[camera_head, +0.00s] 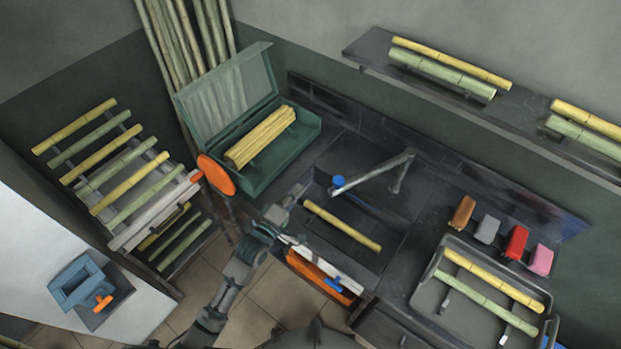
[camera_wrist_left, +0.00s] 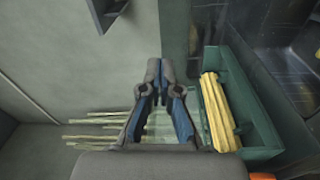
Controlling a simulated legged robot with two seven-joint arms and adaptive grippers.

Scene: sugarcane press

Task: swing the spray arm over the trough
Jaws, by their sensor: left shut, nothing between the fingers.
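The spray arm (camera_head: 372,172) is a thin grey bar on a short post at the back of the counter. It points left, with a blue knob (camera_head: 338,182) at its free end, near the trough's back left part. The trough (camera_head: 385,222) is a dark sunken basin with one yellow cane (camera_head: 342,225) lying in it. My left gripper (camera_head: 299,189) is at the trough's left edge, a little left of the blue knob and apart from it. In the left wrist view its fingers (camera_wrist_left: 160,68) are shut and empty. My right gripper is out of view.
A green open box (camera_head: 290,160) with yellow canes stands left of the trough. A grey tray (camera_head: 425,290) with canes and several coloured blocks (camera_head: 487,229) are at right. An orange disc (camera_head: 216,174) and a cane rack (camera_head: 125,215) are farther left.

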